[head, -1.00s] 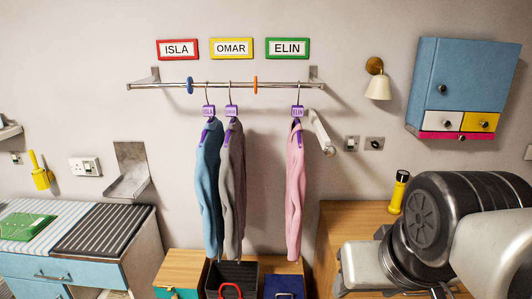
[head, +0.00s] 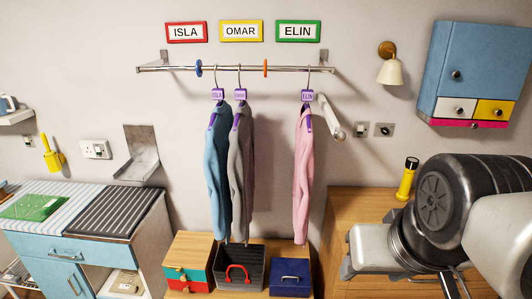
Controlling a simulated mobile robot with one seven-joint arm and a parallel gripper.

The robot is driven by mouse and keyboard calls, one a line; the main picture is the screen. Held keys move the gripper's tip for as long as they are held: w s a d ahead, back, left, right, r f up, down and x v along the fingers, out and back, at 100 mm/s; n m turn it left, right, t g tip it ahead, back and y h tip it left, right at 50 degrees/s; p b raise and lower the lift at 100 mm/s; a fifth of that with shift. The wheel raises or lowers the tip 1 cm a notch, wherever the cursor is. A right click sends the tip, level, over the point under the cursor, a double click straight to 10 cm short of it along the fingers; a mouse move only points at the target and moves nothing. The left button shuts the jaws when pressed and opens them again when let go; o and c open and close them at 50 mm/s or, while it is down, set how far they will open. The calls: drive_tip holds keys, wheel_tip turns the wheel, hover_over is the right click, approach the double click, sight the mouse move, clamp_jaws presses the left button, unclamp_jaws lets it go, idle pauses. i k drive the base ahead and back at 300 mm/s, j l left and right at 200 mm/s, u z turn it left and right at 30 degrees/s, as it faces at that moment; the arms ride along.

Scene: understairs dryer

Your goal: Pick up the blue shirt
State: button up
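The blue shirt (head: 217,165) hangs on a hanger with a purple ISLA tag (head: 217,95), leftmost of three garments on the metal rail (head: 235,69). A grey shirt (head: 239,175) tagged OMAR hangs close at its right and seems to overlap its edge. A pink shirt (head: 304,170) tagged ELIN hangs apart, further right. My arm fills the lower right of the head view, well to the right of the shirts. My gripper's fingertips do not show clearly, and I see nothing held.
A blue ring (head: 198,68) and an orange ring (head: 265,68) sit on the rail. Below stand a black crate (head: 253,268) with a red handle and a blue box (head: 290,278). A striped-top cabinet (head: 95,250) is left. A wall lamp (head: 391,70) and blue cupboard (head: 480,55) are right.

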sight(217, 147)
drive_tip(key=i+j, duration=0.2)
drive_tip(key=j, duration=0.15)
drive_tip(key=i+j, duration=0.15)
drive_tip(key=j, duration=0.25)
drive_tip(key=i+j, duration=0.2)
drive_tip(key=j, duration=0.15)
